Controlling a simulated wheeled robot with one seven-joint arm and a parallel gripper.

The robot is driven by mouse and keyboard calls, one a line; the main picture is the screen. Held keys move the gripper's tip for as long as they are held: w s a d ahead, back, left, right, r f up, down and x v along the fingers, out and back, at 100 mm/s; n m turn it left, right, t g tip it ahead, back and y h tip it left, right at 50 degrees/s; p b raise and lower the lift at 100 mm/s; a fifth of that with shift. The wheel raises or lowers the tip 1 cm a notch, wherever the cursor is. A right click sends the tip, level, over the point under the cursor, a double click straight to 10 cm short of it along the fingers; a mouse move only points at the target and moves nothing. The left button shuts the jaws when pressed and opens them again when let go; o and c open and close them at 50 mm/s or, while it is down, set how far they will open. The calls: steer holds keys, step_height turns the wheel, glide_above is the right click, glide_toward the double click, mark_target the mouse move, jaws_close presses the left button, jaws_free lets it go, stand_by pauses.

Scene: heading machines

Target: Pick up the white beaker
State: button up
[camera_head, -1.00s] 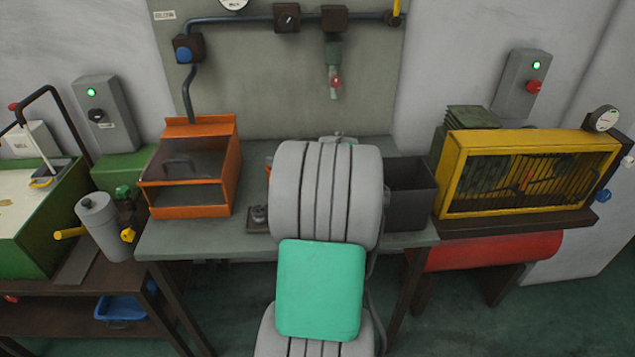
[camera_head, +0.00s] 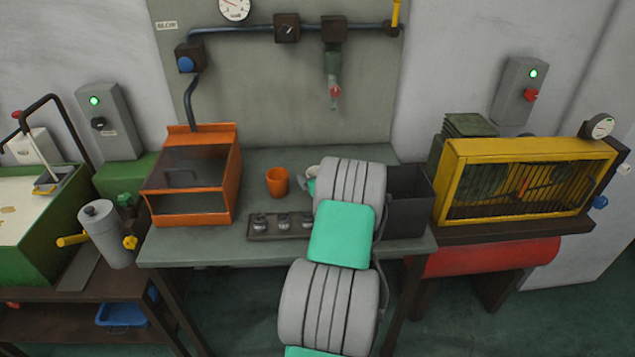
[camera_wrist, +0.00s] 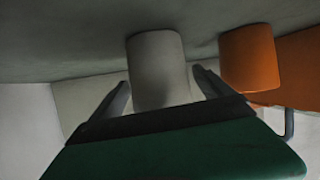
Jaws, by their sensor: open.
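The white beaker (camera_wrist: 158,68) is in the middle of the wrist view, between the two finger outlines of my gripper (camera_wrist: 160,86). The fingers are apart, one on each side of it; I cannot tell how deep it sits between them. In the head view only a bit of the white beaker (camera_head: 312,171) shows on the grey bench, beside my arm. My arm hides the rest of it and most of the gripper.
An orange cup (camera_head: 277,181) stands left of the beaker and also shows in the wrist view (camera_wrist: 250,58). A tray (camera_head: 283,225) with small metal parts lies in front. An orange box (camera_head: 192,180) is left, a dark bin (camera_head: 408,200) right.

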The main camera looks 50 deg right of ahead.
steer(key=shift+w+d+f, duration=0.2)
steer(key=shift+w+d, duration=0.1)
steer(key=shift+w, duration=0.25)
steer(key=shift+c, duration=0.2)
steer(key=c, duration=1.4)
